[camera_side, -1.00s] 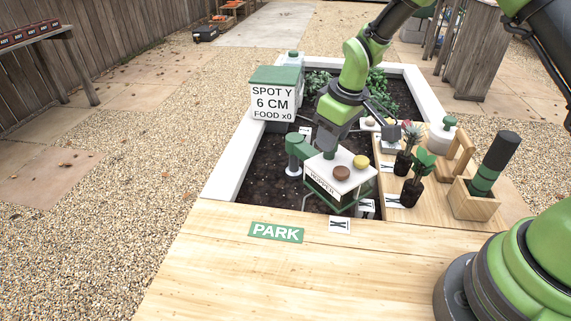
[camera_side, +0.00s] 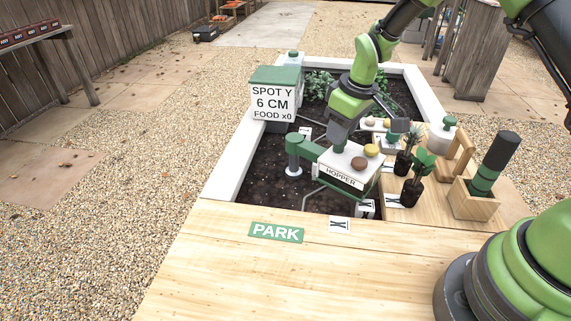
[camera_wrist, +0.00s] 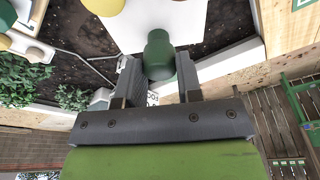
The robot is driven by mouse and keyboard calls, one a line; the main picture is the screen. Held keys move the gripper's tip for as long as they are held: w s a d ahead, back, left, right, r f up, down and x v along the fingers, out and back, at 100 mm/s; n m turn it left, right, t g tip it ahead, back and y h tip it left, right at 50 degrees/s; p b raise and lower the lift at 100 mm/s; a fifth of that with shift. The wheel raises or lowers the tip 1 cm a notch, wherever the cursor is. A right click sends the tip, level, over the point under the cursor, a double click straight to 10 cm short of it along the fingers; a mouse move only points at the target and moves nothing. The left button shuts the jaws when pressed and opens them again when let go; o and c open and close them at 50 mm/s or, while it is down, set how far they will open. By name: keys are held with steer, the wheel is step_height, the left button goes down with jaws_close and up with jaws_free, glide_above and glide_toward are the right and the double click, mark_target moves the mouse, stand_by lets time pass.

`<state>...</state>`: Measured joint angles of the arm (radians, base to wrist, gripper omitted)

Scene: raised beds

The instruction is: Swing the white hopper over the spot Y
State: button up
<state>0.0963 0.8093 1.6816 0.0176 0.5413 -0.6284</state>
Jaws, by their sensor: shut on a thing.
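The white hopper (camera_side: 345,181) hangs over the dark soil of the raised bed, carried by a green swing arm (camera_side: 309,149) on a post (camera_side: 293,158) to its left. A brown and a yellow round piece sit on its white top. My gripper (camera_side: 338,146) is at the hopper's top near the swing arm. In the wrist view my gripper (camera_wrist: 159,80) has its fingers on either side of the hopper's green knob (camera_wrist: 158,52), shut on it. A sign box (camera_side: 274,103) reads "SPOT Y 6 CM FOOD x0". The soil under the hopper is partly hidden.
Small marker cards lie around the bed, one on the front planks (camera_side: 339,224); their letters are hard to read. A green PARK label (camera_side: 276,232) lies left of it. Potted plants (camera_side: 413,187) and a wooden holder (camera_side: 476,198) stand right of the hopper.

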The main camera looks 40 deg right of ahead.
steer(key=shift+d, duration=0.3)
steer(key=shift+w+d, duration=0.4)
steer(key=shift+d, duration=0.35)
steer(key=shift+w+d, duration=0.45)
steer(key=shift+d, duration=0.35)
